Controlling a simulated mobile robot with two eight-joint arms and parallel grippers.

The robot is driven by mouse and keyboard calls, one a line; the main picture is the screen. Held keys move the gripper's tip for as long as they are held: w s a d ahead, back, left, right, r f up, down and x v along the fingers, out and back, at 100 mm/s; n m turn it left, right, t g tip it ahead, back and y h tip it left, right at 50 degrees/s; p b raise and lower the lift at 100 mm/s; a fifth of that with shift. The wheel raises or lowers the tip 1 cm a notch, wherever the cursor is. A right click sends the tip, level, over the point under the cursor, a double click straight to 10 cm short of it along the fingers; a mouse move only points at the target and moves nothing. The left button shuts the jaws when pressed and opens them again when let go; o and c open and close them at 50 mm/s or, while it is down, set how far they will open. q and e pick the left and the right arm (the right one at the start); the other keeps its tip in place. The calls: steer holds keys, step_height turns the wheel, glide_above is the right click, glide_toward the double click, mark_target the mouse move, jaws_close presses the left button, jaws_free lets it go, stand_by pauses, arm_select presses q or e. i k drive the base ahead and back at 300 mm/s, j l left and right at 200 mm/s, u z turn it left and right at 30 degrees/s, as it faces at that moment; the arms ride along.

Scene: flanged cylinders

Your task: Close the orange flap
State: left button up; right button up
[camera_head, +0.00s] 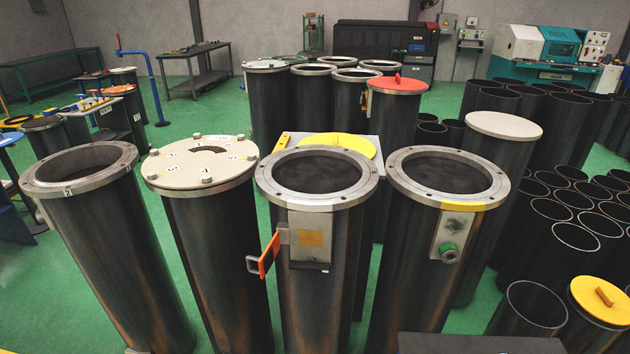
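The orange flap (269,254) is a narrow panel at the left side of a metal plate (310,222) on the front of a dark flanged cylinder (322,300). The flap stands swung out to the left, edge partly toward me, with a grey loop handle (252,264) on its outer side. The plate carries a small orange-brown square (311,239). Neither of my grippers shows in the head view.
An open cylinder (80,168) stands far left. Many dark tubes (575,236) crowd the right.

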mark_target(266, 261)
steer(key=z, duration=0.4)
steer(key=i+j+z, duration=0.1)
steer(key=j+z, duration=0.25)
steer(key=j, duration=0.15)
steer(key=j+z, duration=0.35)
steer(key=j, duration=0.8)
steer(key=i+j+z, duration=0.1)
steer(key=j, duration=0.55)
